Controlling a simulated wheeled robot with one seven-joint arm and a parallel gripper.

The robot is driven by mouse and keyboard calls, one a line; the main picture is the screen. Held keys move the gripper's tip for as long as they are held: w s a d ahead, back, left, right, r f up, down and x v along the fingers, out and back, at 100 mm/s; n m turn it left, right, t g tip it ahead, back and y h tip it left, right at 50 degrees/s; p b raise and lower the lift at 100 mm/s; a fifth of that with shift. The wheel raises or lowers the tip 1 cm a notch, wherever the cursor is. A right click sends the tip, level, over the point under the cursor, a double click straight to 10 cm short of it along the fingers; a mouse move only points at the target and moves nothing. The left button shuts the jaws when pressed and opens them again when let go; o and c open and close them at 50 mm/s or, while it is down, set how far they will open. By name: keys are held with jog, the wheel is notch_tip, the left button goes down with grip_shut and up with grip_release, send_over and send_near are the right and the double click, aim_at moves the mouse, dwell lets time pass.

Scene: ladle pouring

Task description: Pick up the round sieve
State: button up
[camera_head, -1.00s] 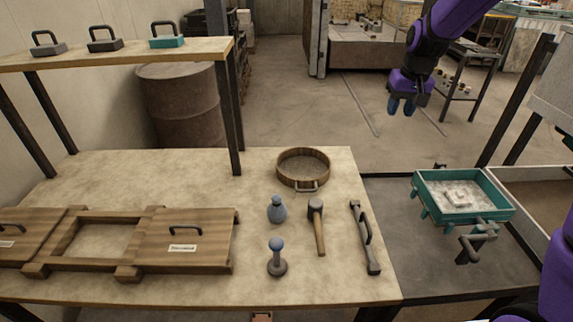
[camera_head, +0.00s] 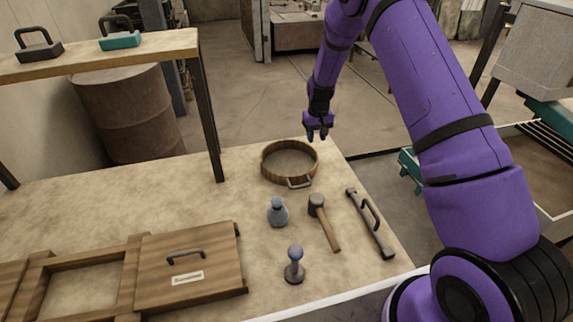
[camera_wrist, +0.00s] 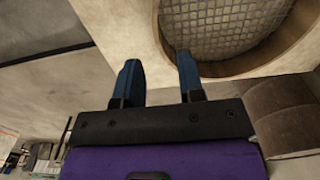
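The round sieve (camera_head: 290,163) lies on the far edge of the light work table. It has a wooden rim, a mesh bottom and a small metal handle (camera_head: 299,183) on its near side. My gripper (camera_head: 317,135) is above the table's far edge, just beyond the sieve's far right side. In the wrist view the sieve's mesh and rim (camera_wrist: 225,25) fill the upper right, and my two blue fingers (camera_wrist: 158,75) stand apart with nothing between them. The right finger overlaps the rim in that view; I cannot tell whether it touches.
A blue-grey bottle (camera_head: 278,212), a mallet (camera_head: 324,222), a metal bar tool (camera_head: 371,223) and a knob-topped tool (camera_head: 294,265) lie near the sieve. A wooden frame with a lidded panel (camera_head: 190,268) is at left. A shelf (camera_head: 100,57) with handled blocks stands behind.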

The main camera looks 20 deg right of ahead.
aim_at(315, 153)
notch_tip(315, 153, down, 9)
jog(key=shift+f, duration=0.1)
grip_shut()
dwell(0.4)
